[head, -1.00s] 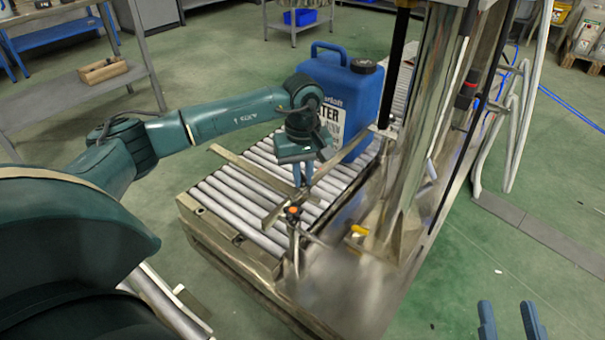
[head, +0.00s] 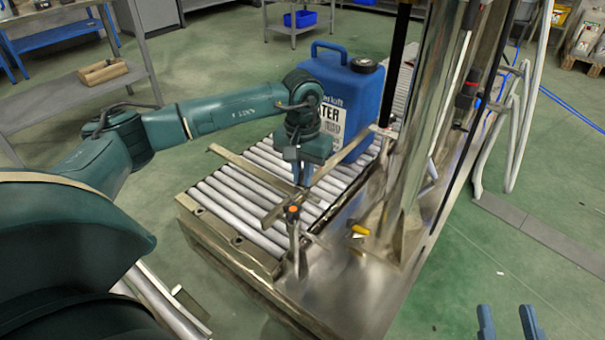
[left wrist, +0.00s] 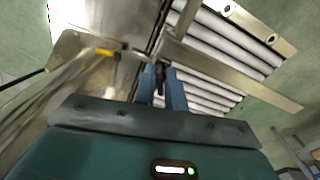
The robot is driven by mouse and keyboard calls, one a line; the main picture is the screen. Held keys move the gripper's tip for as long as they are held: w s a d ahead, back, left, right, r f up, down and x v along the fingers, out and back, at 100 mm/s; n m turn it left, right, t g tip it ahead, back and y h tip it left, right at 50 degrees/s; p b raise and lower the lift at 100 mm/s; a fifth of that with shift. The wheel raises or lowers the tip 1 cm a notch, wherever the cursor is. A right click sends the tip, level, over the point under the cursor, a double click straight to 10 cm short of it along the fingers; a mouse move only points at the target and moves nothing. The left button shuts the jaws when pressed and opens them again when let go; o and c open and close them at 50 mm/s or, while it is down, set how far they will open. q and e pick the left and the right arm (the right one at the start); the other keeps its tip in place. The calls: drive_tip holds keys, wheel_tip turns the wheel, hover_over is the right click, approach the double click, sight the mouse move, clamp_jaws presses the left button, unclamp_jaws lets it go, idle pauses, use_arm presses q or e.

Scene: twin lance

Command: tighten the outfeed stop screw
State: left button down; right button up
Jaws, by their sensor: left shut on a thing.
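My left gripper (head: 302,174) points down over the roller conveyor (head: 232,202), at the long flat metal bar (head: 330,172) that lies slantwise over the rollers. In the left wrist view its fingers (left wrist: 162,90) are close together on a small dark part (left wrist: 161,76), which looks like the stop screw, beside the bar. The fingers hide much of it. An orange-topped post (head: 292,211) stands just in front of the gripper at the conveyor's edge. My right gripper (head: 508,322) shows at the bottom right, fingers apart and empty, away from the conveyor.
A blue jug (head: 345,98) stands on the rollers behind the gripper. A second flat bar (head: 250,166) lies left of it. A yellow handle (head: 360,230) and a tall metal column (head: 415,150) stand close on the right.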

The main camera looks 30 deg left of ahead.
use_arm(q)
drive_tip(key=shift+f+m, duration=0.2)
drive_tip(key=shift+m, duration=0.1)
drive_tip(key=m, duration=0.4)
drive_tip(key=shift+b, duration=0.3)
drive_tip(key=c, duration=1.6)
unclamp_jaws()
drive_tip(key=shift+s, duration=0.1)
drive_tip(key=shift+o, duration=0.2)
use_arm(e)
drive_tip(key=shift+s+a+f, duration=0.1)
drive_tip(key=shift+a+f, duration=0.05)
drive_tip(key=shift+f, duration=0.6)
use_arm(q)
drive_tip(key=shift+d, duration=0.15)
use_arm(e)
drive_tip(key=shift+r, duration=0.1)
